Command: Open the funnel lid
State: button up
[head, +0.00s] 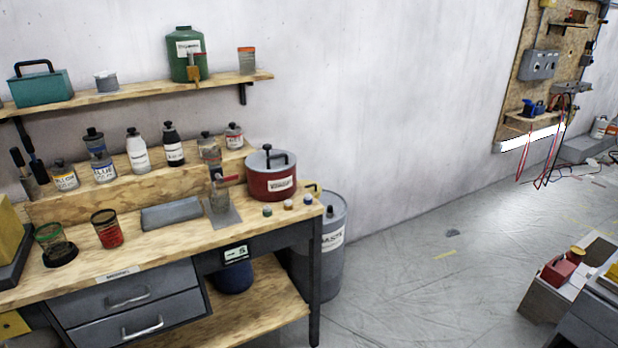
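A grey drum (333,262) with a white label stands on the floor at the right end of the workbench, partly hidden behind it. A small yellow part (312,188) shows at the drum's top, just right of the red pot. It may belong to a funnel or its lid, but I cannot tell its shape or whether it is open or shut. My gripper is not in view.
The workbench (150,262) carries a red pot (271,184) with a black-handled grey lid, several bottles, jars and a grey cloth-like block (172,214). A shelf (130,92) hangs above. Open floor (430,285) lies right of the drum. A box (545,297) stands lower right.

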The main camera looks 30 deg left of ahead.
aim_at(304, 184)
jog(key=u, duration=0.15)
jog(key=i, duration=0.9)
jog(key=u, duration=0.5)
jog(key=i, duration=0.8)
jog(key=u, duration=1.2)
jog(key=i, duration=1)
jog(key=u, duration=0.6)
